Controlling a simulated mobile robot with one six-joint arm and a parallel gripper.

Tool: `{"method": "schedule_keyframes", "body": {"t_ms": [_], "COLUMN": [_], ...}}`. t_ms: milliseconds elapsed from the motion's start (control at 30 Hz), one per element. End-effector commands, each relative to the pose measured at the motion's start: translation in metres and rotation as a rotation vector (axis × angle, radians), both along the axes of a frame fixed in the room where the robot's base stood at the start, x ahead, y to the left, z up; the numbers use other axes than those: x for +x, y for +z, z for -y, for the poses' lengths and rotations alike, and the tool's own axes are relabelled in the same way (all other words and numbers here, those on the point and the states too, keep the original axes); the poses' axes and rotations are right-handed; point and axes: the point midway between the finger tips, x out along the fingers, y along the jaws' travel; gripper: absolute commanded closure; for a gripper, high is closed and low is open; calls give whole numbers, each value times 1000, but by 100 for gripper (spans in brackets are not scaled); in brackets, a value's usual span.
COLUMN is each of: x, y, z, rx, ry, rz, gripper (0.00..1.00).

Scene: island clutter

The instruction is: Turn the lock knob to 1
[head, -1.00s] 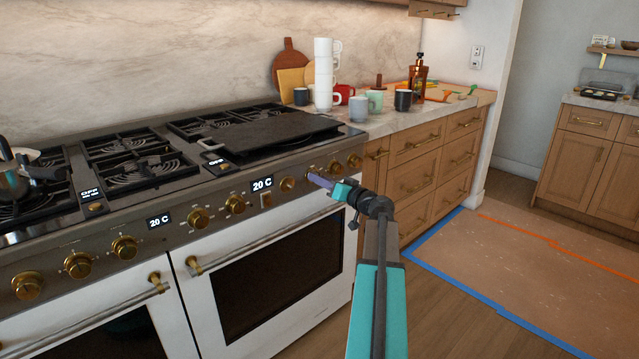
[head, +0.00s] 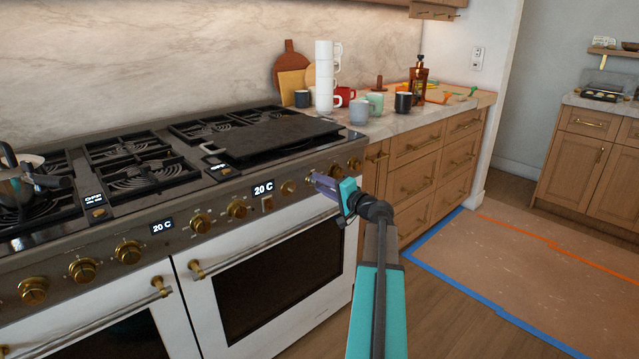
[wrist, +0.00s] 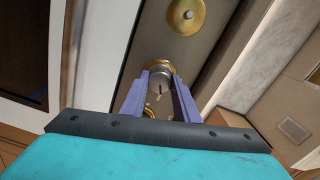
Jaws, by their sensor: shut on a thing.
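The range (head: 150,250) has a row of brass knobs along its front panel. My gripper (head: 316,180) is at the right part of this panel, its purple fingers pointing at it. In the wrist view, my gripper (wrist: 160,82) has one finger on each side of a round knob, which I take as the lock knob (wrist: 160,77). It has a grey face, a brass rim and a dark slot-like mark. The fingers are shut on it. In the head view the fingers hide most of this knob. I cannot read any number or its setting.
Another brass knob (wrist: 186,15) is close to the held one in the wrist view. Oven door handles (head: 265,240) stick out below the panel. A dark griddle plate (head: 280,137) lies on the cooktop. Mugs (head: 359,113) stand on the counter at right. The floor at right is open.

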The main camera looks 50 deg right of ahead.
Motion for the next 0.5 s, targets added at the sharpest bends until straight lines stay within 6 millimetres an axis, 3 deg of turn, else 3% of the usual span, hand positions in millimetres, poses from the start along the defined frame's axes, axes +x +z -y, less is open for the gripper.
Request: {"method": "schedule_keyframes", "body": {"t_ms": [500], "x": [1], "y": [3], "z": [0], "rx": [113], "ry": [0], "rz": [13], "gripper": [95]}}
